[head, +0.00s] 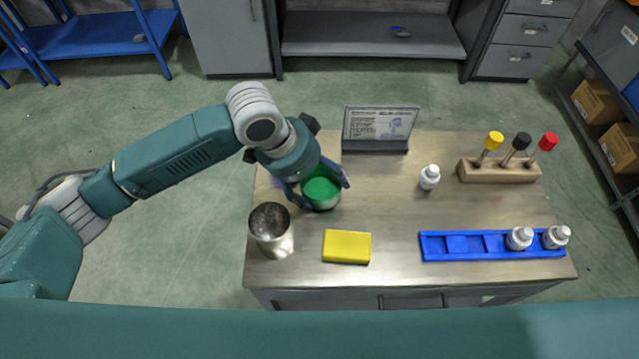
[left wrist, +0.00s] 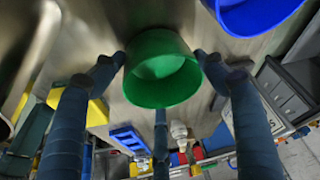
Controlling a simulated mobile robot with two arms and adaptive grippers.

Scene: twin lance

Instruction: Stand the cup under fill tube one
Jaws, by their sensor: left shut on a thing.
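A green cup (head: 321,190) is between the fingers of my left gripper (head: 318,187), over the back left part of the table. In the left wrist view the green cup (left wrist: 162,68) shows its open mouth, with fingers on both sides of it. My left gripper is shut on it. I cannot tell whether its base touches the tabletop. A blue cup (left wrist: 255,12) is partly in the left wrist view at the top right; in the head view it is mostly hidden behind the gripper. I cannot make out a fill tube. My right gripper is not in view.
On the table (head: 390,215) are a metal canister (head: 271,230), a yellow block (head: 347,246), a sign on a stand (head: 379,128), a white bottle (head: 429,177), a blue tray (head: 490,245) with two bottles, and a wooden rack (head: 499,171) with colour-topped sticks. The table's middle is clear.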

